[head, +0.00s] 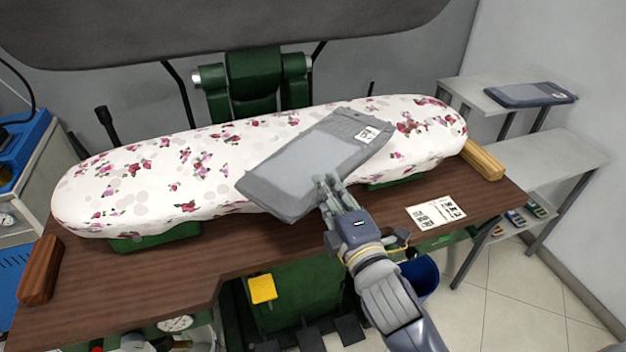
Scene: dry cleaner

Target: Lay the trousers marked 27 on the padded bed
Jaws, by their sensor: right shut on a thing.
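Folded grey trousers (307,160) with a small white tag at the far right corner are held by my right gripper (326,188). The gripper is shut on their near edge. The mark on the tag is too small to read. The trousers are over the middle-right part of the padded bed (160,175), which is white with a pink flower print. Their near left corner reaches past the bed's front edge. I cannot tell whether they touch the bed. My left gripper is not in view.
Another folded dark blue-grey garment (528,94) lies on the upper shelf at the right. A wooden table (270,240) carries a printed card (436,212), a light wooden block (483,160) and a dark one (41,270). The raised grey press head (220,30) hangs behind the bed.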

